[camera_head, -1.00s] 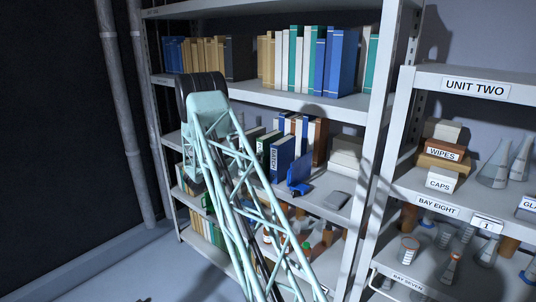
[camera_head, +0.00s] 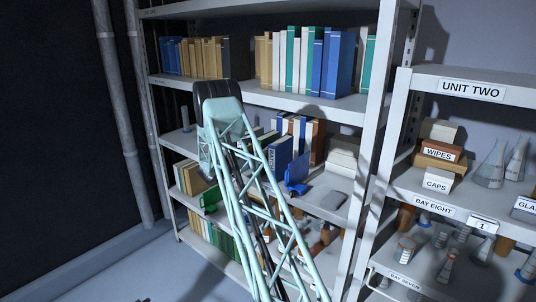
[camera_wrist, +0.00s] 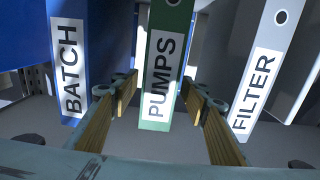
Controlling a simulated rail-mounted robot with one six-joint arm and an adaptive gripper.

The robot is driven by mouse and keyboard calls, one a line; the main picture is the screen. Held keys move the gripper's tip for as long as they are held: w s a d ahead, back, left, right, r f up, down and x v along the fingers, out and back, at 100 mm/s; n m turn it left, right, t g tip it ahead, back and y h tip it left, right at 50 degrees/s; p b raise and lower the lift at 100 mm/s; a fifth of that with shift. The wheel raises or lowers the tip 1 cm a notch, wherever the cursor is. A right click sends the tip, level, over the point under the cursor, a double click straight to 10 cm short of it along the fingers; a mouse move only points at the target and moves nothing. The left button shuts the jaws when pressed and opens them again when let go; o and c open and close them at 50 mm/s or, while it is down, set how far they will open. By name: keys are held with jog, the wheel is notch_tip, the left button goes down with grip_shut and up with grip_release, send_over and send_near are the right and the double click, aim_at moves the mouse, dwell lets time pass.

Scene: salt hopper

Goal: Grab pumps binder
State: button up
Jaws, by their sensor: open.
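The green binder labelled PUMPS (camera_wrist: 165,65) stands upright in the middle of the wrist view, its spine facing me. My gripper (camera_wrist: 160,91) is open, with one wood-coloured finger on each side of the PUMPS spine. Small gaps show beside the spine, and I cannot tell how deep the fingertips reach. In the head view my lattice arm crosses the shelves, and my gripper and the PUMPS label cannot be made out there.
A blue BATCH binder (camera_wrist: 75,65) stands left of PUMPS and a pale FILTER binder (camera_wrist: 262,75) right, both close to my fingers.

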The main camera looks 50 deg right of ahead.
aim_at(268, 143)
jog(key=shift+d, duration=0.25)
jog(key=shift+s+d+r+p, duration=0.1)
jog(key=shift+d+p, duration=0.2)
jog(key=shift+d, duration=1)
jog(key=shift+s+d+p, duration=0.1)
jog(key=shift+d+p, duration=0.2)
jog(key=shift+d, duration=1)
jog(key=shift+c, duration=0.2)
jog(key=shift+r, duration=0.1)
grip_shut()
jog(key=shift+r, duration=0.1)
jog(key=shift+r+b, duration=0.6)
jog(key=shift+r, duration=4.3)
